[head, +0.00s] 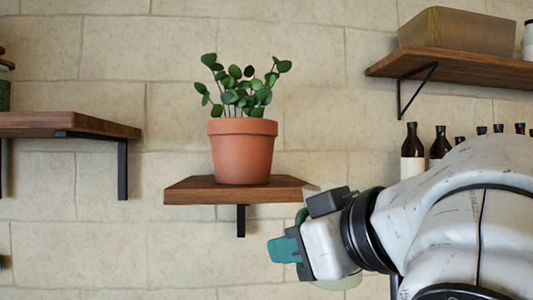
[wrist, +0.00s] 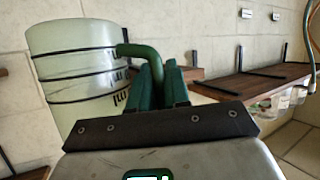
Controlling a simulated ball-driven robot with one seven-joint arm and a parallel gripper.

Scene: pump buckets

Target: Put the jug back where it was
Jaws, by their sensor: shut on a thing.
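The jug (wrist: 72,70) is pale green with dark bands and a green handle (wrist: 142,52). In the wrist view it is left of my gripper (wrist: 163,72), whose teal fingers are shut on the handle. The jug looks slightly tilted in that view. In the head view my gripper (head: 284,249) is below and right of the plant shelf. There the jug (head: 343,283) is mostly hidden behind my wrist, with only pale edges and a bit of green handle showing. What the jug holds cannot be seen.
A potted plant (head: 242,152) stands on a small wooden shelf (head: 190,190). Another shelf (head: 68,124) is at the left. A high shelf (head: 470,68) at the right bears a brown box (head: 457,30). Several dark-necked bottles (head: 412,150) stand behind my arm.

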